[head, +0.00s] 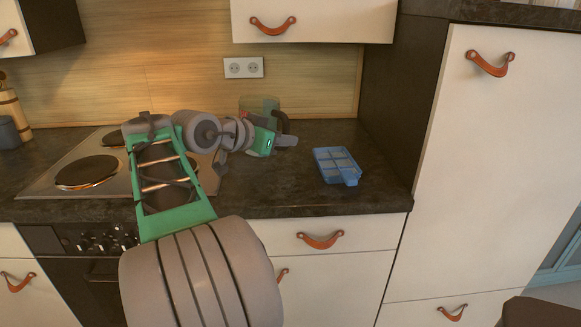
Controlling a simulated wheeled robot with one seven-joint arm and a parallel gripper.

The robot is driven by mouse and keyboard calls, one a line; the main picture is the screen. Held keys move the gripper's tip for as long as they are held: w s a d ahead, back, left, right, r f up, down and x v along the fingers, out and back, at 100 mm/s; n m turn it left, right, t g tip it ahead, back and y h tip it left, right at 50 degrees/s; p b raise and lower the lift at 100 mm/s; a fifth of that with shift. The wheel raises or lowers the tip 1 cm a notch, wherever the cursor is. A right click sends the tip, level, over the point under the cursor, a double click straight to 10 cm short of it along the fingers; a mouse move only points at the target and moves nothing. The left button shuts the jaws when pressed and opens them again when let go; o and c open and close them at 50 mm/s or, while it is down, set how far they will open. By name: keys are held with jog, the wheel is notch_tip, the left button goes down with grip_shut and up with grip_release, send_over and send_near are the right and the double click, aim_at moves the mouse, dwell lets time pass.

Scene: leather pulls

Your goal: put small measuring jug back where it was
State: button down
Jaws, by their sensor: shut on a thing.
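The small measuring jug (258,102) looks like a greenish, see-through vessel at the back of the dark countertop, in front of the wooden backsplash. My arm partly hides its lower part. My gripper (284,140) is at the jug's right side, shut on it, apparently by a dark curved part that looks like the handle. The exact grip is hard to make out. The jug looks roughly upright. I cannot tell whether its base touches the countertop.
A blue compartment tray (331,153) lies on the countertop (292,190) to the right. The hob (60,185) is on the left. A tall dark-sided cabinet (470,170) bounds the right. A wall socket (243,67) is behind. The countertop around the tray is clear.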

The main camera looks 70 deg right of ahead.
jog(key=shift+s+d+f+b, duration=0.1)
jog(key=shift+d+f+b, duration=0.15)
jog(key=shift+d+f, duration=0.8)
jog(key=shift+w+d+f+b, duration=0.1)
jog(key=shift+d+f+b, duration=0.2)
jog(key=shift+f, duration=1.4)
jog(key=shift+s+d+f+b, duration=0.1)
jog(key=shift+d+f+b, duration=0.1)
jog(key=shift+d+f, duration=0.85)
jog(key=shift+a+f, duration=0.3)
jog(key=shift+f, duration=0.1)
jog(key=shift+f, duration=0.15)
jog(key=c, duration=1.4)
grip_release()
jog(key=shift+o, duration=0.2)
jog(key=shift+r, duration=0.35)
jog(key=p+v, duration=0.1)
jog(key=v, duration=1.1)
jog(key=shift+f, duration=0.1)
